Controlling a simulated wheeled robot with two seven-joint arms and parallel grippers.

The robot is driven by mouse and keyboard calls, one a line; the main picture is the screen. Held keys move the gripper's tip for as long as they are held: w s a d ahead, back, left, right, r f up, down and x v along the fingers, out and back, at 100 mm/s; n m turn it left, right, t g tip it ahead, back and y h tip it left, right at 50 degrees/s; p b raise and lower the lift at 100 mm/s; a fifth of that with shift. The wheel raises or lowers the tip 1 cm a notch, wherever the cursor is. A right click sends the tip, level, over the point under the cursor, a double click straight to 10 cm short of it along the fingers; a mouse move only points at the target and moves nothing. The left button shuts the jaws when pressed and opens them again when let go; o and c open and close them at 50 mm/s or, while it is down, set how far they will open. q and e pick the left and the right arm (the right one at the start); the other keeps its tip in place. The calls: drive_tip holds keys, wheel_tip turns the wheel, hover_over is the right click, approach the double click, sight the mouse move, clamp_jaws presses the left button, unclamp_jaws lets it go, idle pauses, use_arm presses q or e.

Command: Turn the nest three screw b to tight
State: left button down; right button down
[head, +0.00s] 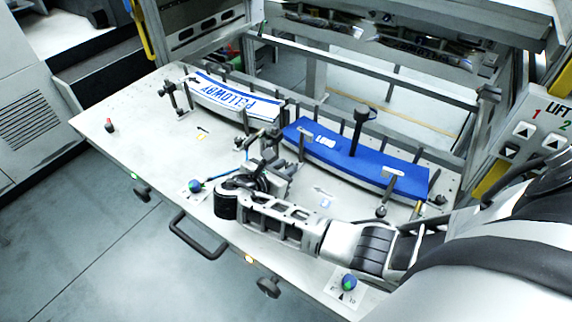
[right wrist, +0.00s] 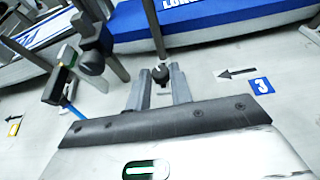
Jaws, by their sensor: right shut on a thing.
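My right gripper (head: 284,172) reaches in over the light plate from the right, low in front of the blue label stack. In the right wrist view its two fingers (right wrist: 161,80) stand on either side of a small dark knob with a pale mark, the screw (right wrist: 160,72), and are shut on it. In the head view the gripper hides this screw. Nest three holds the blue label stack (head: 330,153), and its blue number 3 tag (right wrist: 262,85) and a black arrow (right wrist: 237,73) lie right of the fingers. My left gripper is not in view.
A dark clamp post with a round knob (right wrist: 92,62) stands close left of the fingers. A tall dark post (head: 358,130) rises at the blue stack. A white PELLOWBY label stack (head: 235,98) lies left. The plate's front left (head: 135,150) is mostly clear.

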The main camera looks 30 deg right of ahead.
drive_tip(key=shift+w+m+g+h, duration=0.2)
drive_tip(key=shift+m+g+h, duration=0.1)
drive_tip(key=shift+m+g, duration=0.75)
drive_tip(key=c, duration=1.3)
unclamp_jaws()
drive_tip(key=shift+o, duration=0.2)
drive_tip(key=shift+a, duration=0.1)
drive_tip(key=v, duration=1.5)
drive_tip(key=shift+a+r, duration=0.15)
drive_tip(key=shift+a, duration=0.25)
drive_tip(key=shift+w, duration=0.15)
